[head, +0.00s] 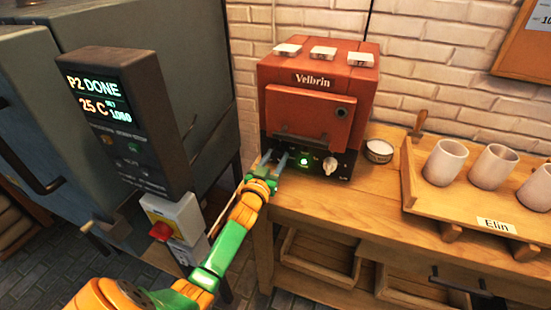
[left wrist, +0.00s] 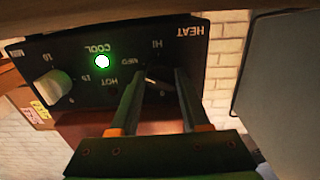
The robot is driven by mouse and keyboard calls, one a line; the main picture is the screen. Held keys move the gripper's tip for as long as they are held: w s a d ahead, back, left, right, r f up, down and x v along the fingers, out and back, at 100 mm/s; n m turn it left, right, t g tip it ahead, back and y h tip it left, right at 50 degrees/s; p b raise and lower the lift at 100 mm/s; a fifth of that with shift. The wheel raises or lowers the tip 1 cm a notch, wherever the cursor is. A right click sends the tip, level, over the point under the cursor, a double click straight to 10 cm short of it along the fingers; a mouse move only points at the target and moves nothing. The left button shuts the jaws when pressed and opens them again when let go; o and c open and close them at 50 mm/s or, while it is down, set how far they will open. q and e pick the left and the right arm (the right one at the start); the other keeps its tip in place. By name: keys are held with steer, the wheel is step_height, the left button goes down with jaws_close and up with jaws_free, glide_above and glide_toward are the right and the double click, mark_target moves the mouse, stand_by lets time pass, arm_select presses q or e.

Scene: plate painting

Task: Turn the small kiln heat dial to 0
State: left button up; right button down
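The small red kiln (head: 318,95), marked Velbrin, stands on the wooden bench with a black control panel low on its front. The left wrist view shows this panel (left wrist: 85,50) upside down. Its dark heat dial (left wrist: 158,82) lies under the HEAT lettering, near the MED and HI marks; the fingers partly hide it, and I cannot read its setting. My left gripper (head: 274,158) is at the panel's left part. In the left wrist view its fingertips (left wrist: 160,74) are apart, on either side of the dial; I cannot tell whether they touch it. My right gripper is out of view.
A white knob (left wrist: 50,88) and a lit green lamp (left wrist: 102,62) share the panel. A large grey kiln (head: 160,40) with a display box (head: 125,120) stands close on the left.

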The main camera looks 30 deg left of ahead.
arm_select(q)
jaws_close()
